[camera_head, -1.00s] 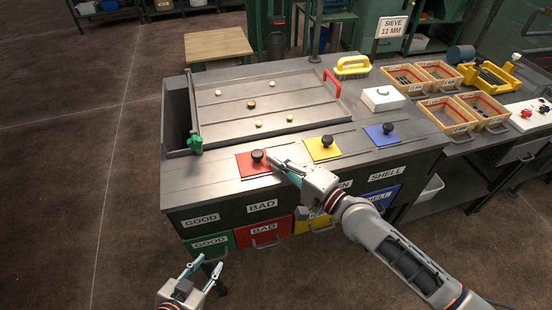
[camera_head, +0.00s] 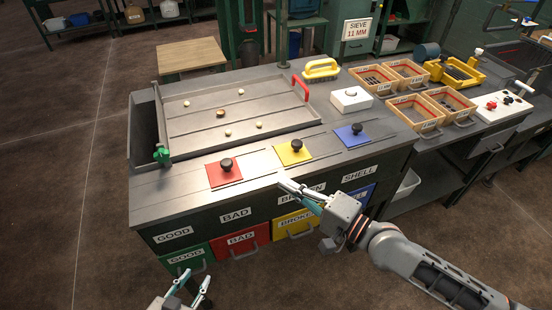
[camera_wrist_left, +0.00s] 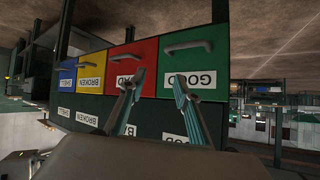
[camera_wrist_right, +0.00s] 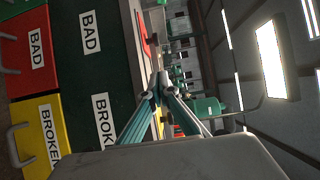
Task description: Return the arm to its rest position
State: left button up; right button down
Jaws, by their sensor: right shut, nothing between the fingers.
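My right gripper (camera_head: 284,182) is shut and empty at the front edge of the worktop, over the BROKEN label area and below the yellow plate. Its closed fingertips also show in the right wrist view (camera_wrist_right: 158,82). My left gripper (camera_head: 197,280) is open and empty, low in front of the bench near the green GOOD drawer. Its two spread fingers show in the left wrist view (camera_wrist_left: 158,82), facing the drawer fronts. The red plate (camera_head: 225,174), yellow plate (camera_head: 290,157) and blue plate (camera_head: 356,140) with black knobs lie flat on the worktop.
The bench holds a sorting tray (camera_head: 180,125) with several small round pieces, a yellow brush (camera_head: 321,70), a white box (camera_head: 351,101) and wooden boxes (camera_head: 415,115). Drawers with handles, such as the red drawer (camera_head: 240,242), face me. Open floor (camera_head: 60,200) lies to the left.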

jog(key=s+d+f+n+h, duration=0.5)
jog(key=s+d+f+n, duration=0.1)
jog(key=f, duration=0.5)
jog(key=s+d+f+n+g+h, duration=0.1)
jog(key=s+d+f+n+h, duration=0.4)
jog(key=f, duration=0.7)
jog(key=s+d+n, duration=0.1)
jog(key=s+d, duration=0.1)
jog(key=d, duration=0.1)
jog(key=shift+s+f+n+h, duration=0.2)
jog(key=shift+s+n+h, duration=0.1)
jog(key=shift+n, duration=0.1)
